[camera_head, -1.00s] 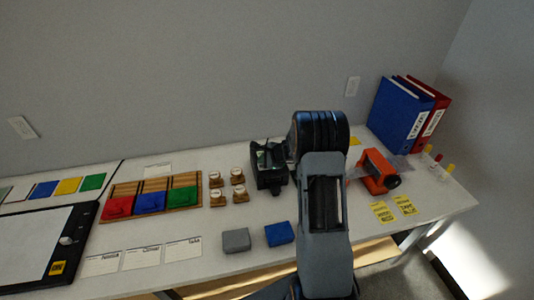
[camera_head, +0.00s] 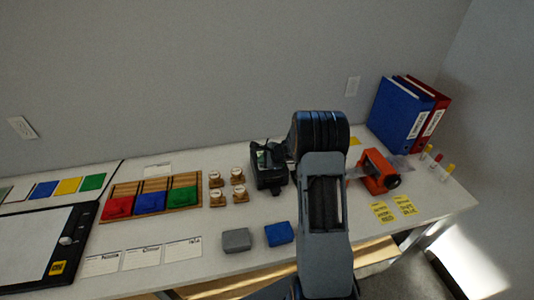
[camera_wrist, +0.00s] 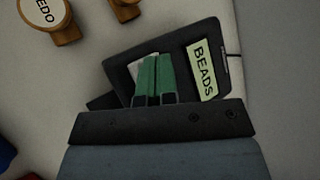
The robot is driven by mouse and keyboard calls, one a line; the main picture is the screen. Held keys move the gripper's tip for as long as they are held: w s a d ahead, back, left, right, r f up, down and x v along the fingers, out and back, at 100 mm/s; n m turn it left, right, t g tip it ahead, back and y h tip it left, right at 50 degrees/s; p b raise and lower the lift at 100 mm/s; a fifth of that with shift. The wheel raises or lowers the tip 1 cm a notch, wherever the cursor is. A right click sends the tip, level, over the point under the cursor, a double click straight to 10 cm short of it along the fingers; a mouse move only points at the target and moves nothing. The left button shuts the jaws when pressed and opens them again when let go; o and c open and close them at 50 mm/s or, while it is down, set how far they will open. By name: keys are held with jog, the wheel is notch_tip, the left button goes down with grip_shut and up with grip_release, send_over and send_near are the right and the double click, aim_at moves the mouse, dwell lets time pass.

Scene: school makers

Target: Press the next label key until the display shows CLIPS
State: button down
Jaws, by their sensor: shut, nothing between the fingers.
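The fingertips are over the device's face, left of the display. A pale patch shows beside the left finger. The fingers hide part of the face, so I cannot tell which key is under them or whether they touch it.
Several wooden stamps (camera_head: 217,197) stand left of the device. A grey block (camera_head: 236,240) and a blue block (camera_head: 278,233) lie in front. An orange device (camera_head: 378,171) and binders (camera_head: 402,114) are to the right. The wall is close behind.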

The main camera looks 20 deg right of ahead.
jog(key=shift+f, duration=0.1)
dwell(0.3)
jog(key=shift+f+b, duration=0.35)
jog(key=shift+b, duration=0.35)
dwell(0.5)
jog(key=shift+r, duration=0.5)
jog(key=shift+r+p, duration=1.95)
jog(key=shift+r, duration=1.1)
jog(key=shift+f, duration=0.1)
